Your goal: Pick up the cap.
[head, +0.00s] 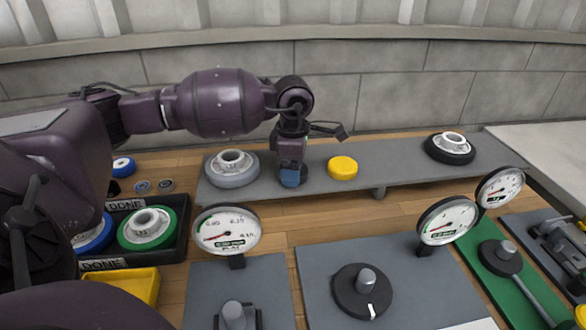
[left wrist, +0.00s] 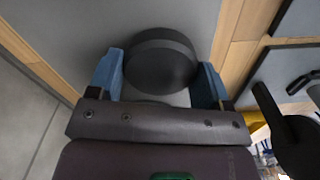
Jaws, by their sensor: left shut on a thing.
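A dark round cap (left wrist: 160,62) is between the two blue fingers of my left gripper (left wrist: 162,82) in the left wrist view, with a finger against each side. In the head view my left gripper (head: 291,177) points down at the grey shelf and hides most of this cap. The gripper is shut on it. The cap is at the shelf surface; I cannot tell whether it is touching or just clear of it. A yellow round cap (head: 342,168) sits on the shelf just right of the gripper. My right gripper is not in view.
The grey shelf (head: 400,160) also holds a grey flanged wheel (head: 231,168) at left and a black one (head: 450,148) at right. Dial gauges (head: 226,230) stand in front. A dark tray with a green wheel (head: 147,228) and a yellow bin (head: 128,284) are at left.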

